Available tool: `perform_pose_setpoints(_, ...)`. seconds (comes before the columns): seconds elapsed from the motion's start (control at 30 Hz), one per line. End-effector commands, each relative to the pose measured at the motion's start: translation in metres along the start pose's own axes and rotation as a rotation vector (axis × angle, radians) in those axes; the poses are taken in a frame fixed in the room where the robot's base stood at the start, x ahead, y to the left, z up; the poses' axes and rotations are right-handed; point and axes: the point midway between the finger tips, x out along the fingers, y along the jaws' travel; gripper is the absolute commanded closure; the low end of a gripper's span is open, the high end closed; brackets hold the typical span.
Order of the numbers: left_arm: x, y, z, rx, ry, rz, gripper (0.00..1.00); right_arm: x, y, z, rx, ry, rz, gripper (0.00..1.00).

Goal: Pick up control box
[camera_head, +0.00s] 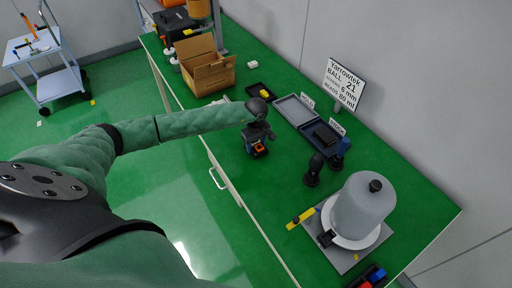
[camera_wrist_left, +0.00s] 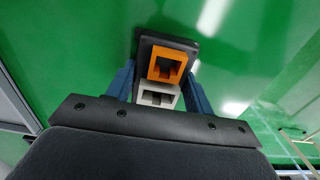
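The control box (camera_head: 258,149) is a small dark box with an orange part, on the green bench near its front edge. In the left wrist view the control box (camera_wrist_left: 168,66) shows an orange square frame and a light grey one on its face. My left gripper (camera_head: 257,144) reaches down over it. The blue fingers of the left gripper (camera_wrist_left: 160,88) stand on either side of the box, close to its sides. I cannot tell whether they press on it. My right gripper is not in view.
An open cardboard box (camera_head: 207,72) and trays (camera_head: 297,108) lie behind. To the right stand a dark knobbed object (camera_head: 313,170) and a grey domed vessel (camera_head: 362,210) on a plate. A sign (camera_head: 343,83) stands by the wall. Bare bench lies right of the gripper.

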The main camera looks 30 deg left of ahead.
Motion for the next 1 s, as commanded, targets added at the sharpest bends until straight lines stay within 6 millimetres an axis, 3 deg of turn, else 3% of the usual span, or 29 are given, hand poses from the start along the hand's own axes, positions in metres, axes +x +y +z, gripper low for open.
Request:
perform_pose_setpoints(0.1,0.0,0.0,0.0,0.0,0.0,0.0,0.74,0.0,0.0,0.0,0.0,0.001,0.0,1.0)
perform_pose_setpoints(0.37,-0.003,0.0,0.0,0.0,0.0,0.001,0.74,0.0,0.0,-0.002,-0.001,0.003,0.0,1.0)
perform_pose_setpoints(0.47,-0.011,0.0,-0.001,0.0,0.001,0.002,0.74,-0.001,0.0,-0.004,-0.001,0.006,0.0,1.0)
perform_pose_setpoints(0.63,-0.042,0.001,-0.002,0.0,0.003,0.002,0.74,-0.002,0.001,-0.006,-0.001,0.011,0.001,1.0)
perform_pose_setpoints(0.77,-0.059,-0.005,0.027,0.005,-0.001,0.001,0.74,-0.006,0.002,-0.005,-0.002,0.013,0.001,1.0)
perform_pose_setpoints(1.0,-0.087,-0.015,0.074,0.004,0.0,0.002,0.74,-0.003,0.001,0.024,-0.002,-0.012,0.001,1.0)
